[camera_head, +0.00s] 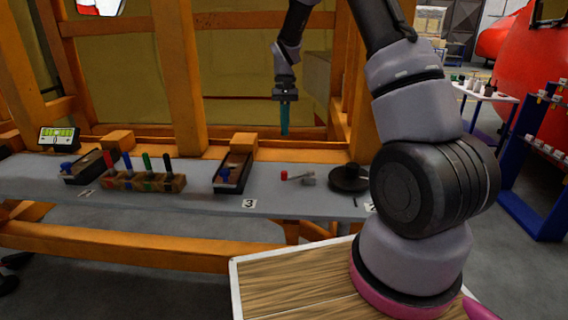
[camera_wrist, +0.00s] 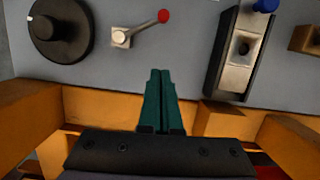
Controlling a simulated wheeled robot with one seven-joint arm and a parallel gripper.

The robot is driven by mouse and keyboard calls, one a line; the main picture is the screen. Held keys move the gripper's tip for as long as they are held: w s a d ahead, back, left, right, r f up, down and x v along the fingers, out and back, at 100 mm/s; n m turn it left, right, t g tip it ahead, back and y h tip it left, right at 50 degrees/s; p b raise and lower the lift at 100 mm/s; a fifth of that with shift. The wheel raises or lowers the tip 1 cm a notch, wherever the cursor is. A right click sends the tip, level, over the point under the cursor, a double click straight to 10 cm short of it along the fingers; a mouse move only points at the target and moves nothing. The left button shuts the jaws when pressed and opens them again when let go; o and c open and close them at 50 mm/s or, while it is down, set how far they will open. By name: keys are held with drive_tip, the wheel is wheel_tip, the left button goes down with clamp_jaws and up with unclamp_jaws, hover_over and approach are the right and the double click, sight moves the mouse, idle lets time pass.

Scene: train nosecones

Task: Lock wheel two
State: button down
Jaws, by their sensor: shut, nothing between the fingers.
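A round black wheel with a raised knob (camera_head: 349,179) sits on the grey bench, left of my arm. It shows at the upper left in the wrist view (camera_wrist: 61,30). Beside it is a small metal lever (camera_head: 308,179) with a red ball tip (camera_head: 284,175); the wrist view also shows the lever (camera_wrist: 137,32), its red end pointing right. My gripper (camera_head: 285,132), with teal fingers, points down above and behind the bench. Its fingers are shut and empty, apart from lever and wheel. A label at the wheel's front edge is partly hidden by my arm.
The grey bench (camera_head: 300,205) bears a label 3 (camera_head: 249,203), a black tray with a blue knob (camera_head: 232,174), a rack of coloured handles (camera_head: 143,181) and another tray (camera_head: 88,168). Orange beams (camera_head: 181,80) stand behind. A red nosecone (camera_head: 503,75) is at right.

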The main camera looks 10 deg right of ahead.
drive_tip(key=x, duration=1)
drive_tip(key=s, duration=0.3)
drive_tip(key=shift+s+a, duration=0.1)
drive_tip(key=shift+a, duration=0.3)
drive_tip(key=shift+s+a, duration=0.1)
drive_tip(key=shift+s, duration=0.2)
